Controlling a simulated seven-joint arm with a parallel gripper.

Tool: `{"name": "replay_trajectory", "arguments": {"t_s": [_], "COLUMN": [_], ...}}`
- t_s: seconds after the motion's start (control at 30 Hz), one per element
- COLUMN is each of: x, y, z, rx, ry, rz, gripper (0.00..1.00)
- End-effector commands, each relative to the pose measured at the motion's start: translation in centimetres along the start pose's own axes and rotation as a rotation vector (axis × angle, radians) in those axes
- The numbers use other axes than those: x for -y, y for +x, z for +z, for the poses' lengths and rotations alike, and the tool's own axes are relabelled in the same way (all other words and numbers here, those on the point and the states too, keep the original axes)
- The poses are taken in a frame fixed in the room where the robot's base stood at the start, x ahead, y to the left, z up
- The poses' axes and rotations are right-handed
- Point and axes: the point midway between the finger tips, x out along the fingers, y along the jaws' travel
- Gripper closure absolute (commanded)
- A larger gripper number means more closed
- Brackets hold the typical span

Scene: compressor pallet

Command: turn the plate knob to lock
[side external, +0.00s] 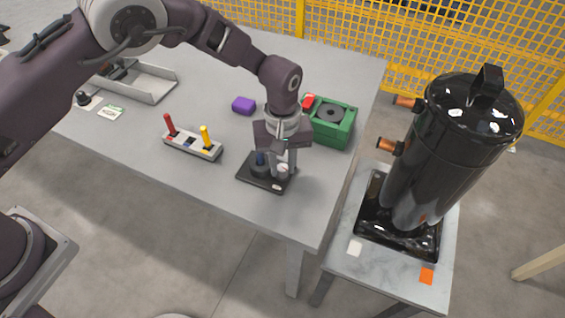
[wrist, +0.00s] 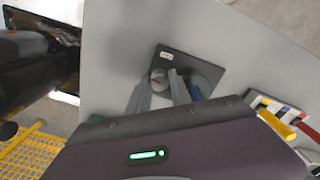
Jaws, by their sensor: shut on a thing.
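A dark square plate (side external: 250,178) lies near the front right corner of the grey table; it also shows in the wrist view (wrist: 185,55). A small pale grey knob (wrist: 159,77) stands on the plate, next to a wider dark round part (wrist: 208,72) with a blue piece beside it. My gripper (side external: 282,167) points down over the plate. In the wrist view its two fingers (wrist: 160,88) sit on either side of the knob, shut on it. The fingers hide part of the knob, and its exact angle is hard to tell.
A green box (side external: 337,130) with a red part stands just behind my gripper. A purple block (side external: 244,105) and a grey base with red and yellow handles (side external: 192,146) lie to the left. A tall black tank (side external: 430,150) stands on a separate stand at right.

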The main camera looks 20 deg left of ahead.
Motion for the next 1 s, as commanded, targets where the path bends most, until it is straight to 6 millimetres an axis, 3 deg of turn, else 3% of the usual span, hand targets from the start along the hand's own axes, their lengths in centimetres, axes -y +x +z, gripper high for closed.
{"name": "replay_trajectory", "arguments": {"t_s": [0.1, 0.13, 0.2, 0.23, 0.67, 0.77, 0.9, 1.0], "x": [0.0, 0.0, 0.0, 0.0, 0.2, 0.2, 0.1, 0.0], "y": [-0.1, -0.1, -0.1, 0.0, 0.1, 0.1, 0.1, -2.9], "z": [0.0, 0.0, 0.0, 0.0, -0.1, 0.0, 0.0, -0.1], "rx": [0.001, 0.001, 0.001, 0.001, -0.001, -0.002, -0.003, -0.001], "ry": [-0.001, -0.001, -0.001, -0.001, -0.031, -0.173, -0.549, -0.556], "rz": [0.001, 0.001, 0.000, 0.000, -0.005, -0.006, -0.004, 0.003], "gripper": [1.00, 0.69, 0.55, 0.53, 0.53, 0.53, 0.53, 0.53]}}
